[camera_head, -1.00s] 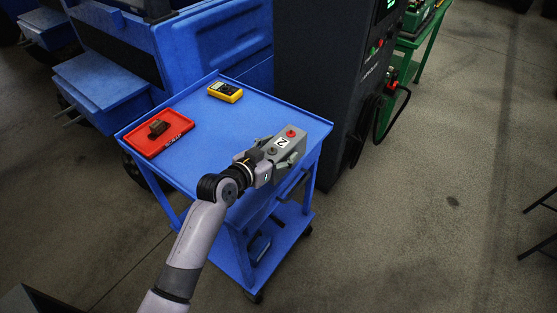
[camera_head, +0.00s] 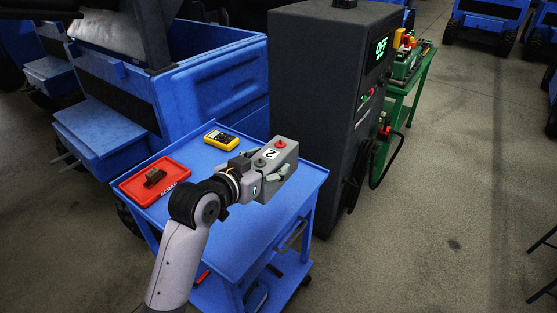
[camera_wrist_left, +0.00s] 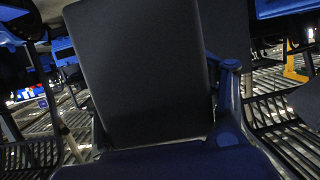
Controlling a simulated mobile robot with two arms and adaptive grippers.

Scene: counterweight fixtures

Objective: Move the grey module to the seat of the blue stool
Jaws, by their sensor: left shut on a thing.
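My left gripper (camera_head: 258,176) is shut on the grey module (camera_head: 286,158), a block with a white label and a red knob on top. It holds the module above the right part of the blue cart's top. In the left wrist view the module (camera_wrist_left: 140,70) fills the middle as a dark slab, with a finger of the left gripper beside it on the right. No blue stool can be made out in either view. My right gripper is not in view.
The blue cart (camera_head: 240,238) carries a red tray (camera_head: 137,189) with a dark part in it and a yellow multimeter (camera_head: 220,140). A tall dark cabinet (camera_head: 315,100) stands close behind the module. A green bench (camera_head: 405,85) stands beyond it. Open floor lies to the right.

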